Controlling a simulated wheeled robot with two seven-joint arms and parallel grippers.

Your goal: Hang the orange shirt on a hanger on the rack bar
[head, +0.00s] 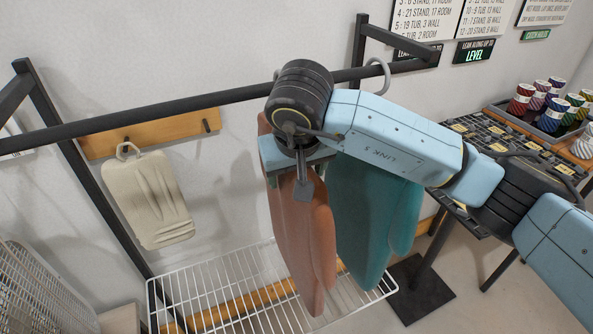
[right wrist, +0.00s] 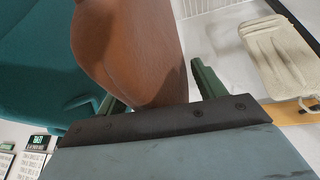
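The orange shirt (head: 306,245) hangs upright below the rack bar (head: 190,103), just left of a teal shirt (head: 372,215). My right gripper (head: 298,172) is at the bar, in front of the orange shirt's upper part. Its fingers (right wrist: 160,92) look apart, with the orange shirt (right wrist: 125,45) between or just beyond them and a gap at the right finger. The orange shirt's hanger hook is hidden behind my wrist, so I cannot tell whether it rests on the bar. My left gripper is not in view.
A grey hook (head: 378,70) is on the bar above the teal shirt. A cream garment (head: 150,200) hangs from a wooden wall rail (head: 150,135). A white wire shelf (head: 215,290) lies below. A table with striped cups (head: 520,100) stands right. The bar's left stretch is clear.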

